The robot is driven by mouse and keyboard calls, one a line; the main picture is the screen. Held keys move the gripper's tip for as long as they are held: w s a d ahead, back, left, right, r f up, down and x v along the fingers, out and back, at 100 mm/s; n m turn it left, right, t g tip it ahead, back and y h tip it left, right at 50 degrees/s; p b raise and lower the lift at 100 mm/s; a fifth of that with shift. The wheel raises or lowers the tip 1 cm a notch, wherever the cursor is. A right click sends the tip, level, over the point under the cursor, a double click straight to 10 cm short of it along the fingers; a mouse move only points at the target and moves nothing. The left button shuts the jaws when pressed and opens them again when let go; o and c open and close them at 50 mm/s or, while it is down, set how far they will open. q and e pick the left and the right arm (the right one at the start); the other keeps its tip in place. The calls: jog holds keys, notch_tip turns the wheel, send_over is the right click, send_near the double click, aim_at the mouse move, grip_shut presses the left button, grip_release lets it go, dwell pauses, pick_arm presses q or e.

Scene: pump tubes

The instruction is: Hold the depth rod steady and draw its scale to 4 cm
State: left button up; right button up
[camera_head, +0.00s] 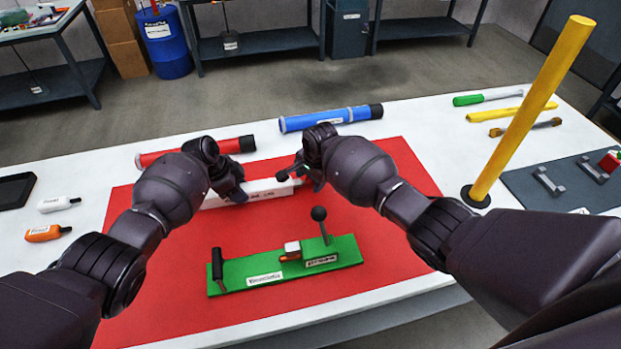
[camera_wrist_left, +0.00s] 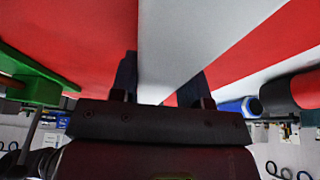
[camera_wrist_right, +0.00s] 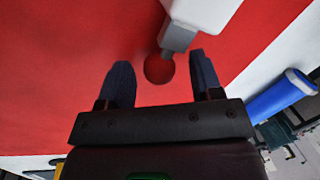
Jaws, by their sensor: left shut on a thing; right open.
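The depth rod is a white labelled bar (camera_head: 265,188) lying across the red mat. My left gripper (camera_head: 238,193) is shut on its white body, which also shows between the fingers in the left wrist view (camera_wrist_left: 185,40). In the right wrist view a short grey scale piece (camera_wrist_right: 179,37) sticks out of the white body (camera_wrist_right: 205,12) and ends in a round dark red knob (camera_wrist_right: 159,69). My right gripper (camera_wrist_right: 162,75) is open, with the knob in view between its fingertips. I cannot tell whether they touch it. The scale marks are not readable.
A green base (camera_head: 287,266) with a black handle and lever stands in front on the red mat (camera_head: 165,305). Red (camera_head: 160,156) and blue (camera_head: 330,118) tubes lie behind. A tall yellow post (camera_head: 530,110) stands at right, beside my right arm.

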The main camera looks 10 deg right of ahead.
jog(key=shift+f, duration=0.2)
grip_shut()
jog(key=d, duration=0.4)
jog(key=shift+d, duration=0.15)
grip_release()
jog(key=shift+a, duration=0.2)
notch_tip(320, 180, up, 12)
jog(key=s+d, duration=0.1)
jog(key=s, duration=0.1)
jog(key=shift+d, duration=0.15)
dwell(0.5)
